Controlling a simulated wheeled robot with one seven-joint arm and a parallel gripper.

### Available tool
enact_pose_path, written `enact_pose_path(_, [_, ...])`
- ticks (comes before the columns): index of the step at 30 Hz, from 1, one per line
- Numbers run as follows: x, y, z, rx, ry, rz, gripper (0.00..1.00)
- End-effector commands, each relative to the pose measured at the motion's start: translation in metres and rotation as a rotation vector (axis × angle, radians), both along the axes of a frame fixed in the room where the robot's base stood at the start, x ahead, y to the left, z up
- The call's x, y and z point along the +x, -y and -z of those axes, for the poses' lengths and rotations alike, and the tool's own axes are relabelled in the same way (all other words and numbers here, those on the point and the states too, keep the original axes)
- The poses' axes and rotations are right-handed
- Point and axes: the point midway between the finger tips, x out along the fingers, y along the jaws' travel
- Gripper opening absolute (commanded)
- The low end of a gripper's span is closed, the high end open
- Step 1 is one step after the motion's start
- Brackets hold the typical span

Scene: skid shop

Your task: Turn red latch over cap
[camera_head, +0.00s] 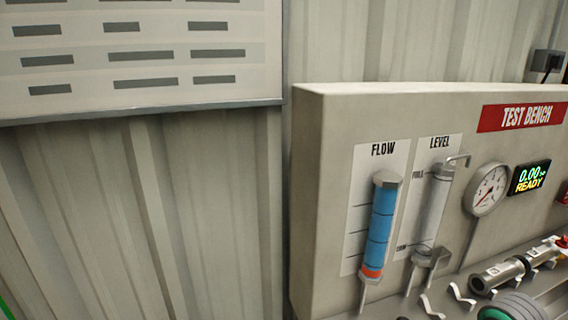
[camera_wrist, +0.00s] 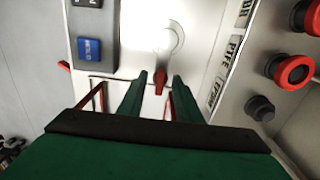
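In the wrist view a small red latch (camera_wrist: 160,82) points down from a pale round disc (camera_wrist: 160,40), which looks like the cap, on a whitish panel. My gripper (camera_wrist: 160,88) is green, with its two fingers apart on either side of the red latch. A gap shows between the latch and each finger, so it appears open and not gripping. I cannot tell how deep the latch sits between the fingertips. The head view does not show my gripper or this latch clearly.
In the wrist view a blue switch (camera_wrist: 89,49) and a red knob (camera_wrist: 64,66) are left. A red button (camera_wrist: 294,72) and dark knob (camera_wrist: 261,108) are right. The head view shows a test bench (camera_head: 320,180) with gauge (camera_head: 486,189) and metal fittings (camera_head: 497,275).

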Motion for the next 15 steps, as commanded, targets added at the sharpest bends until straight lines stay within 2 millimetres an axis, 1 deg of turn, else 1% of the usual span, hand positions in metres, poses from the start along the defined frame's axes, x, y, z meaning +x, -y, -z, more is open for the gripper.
enact_pose_path(15, [0.001, 0.0, -0.036, 0.0, 0.001, 0.0, 0.31])
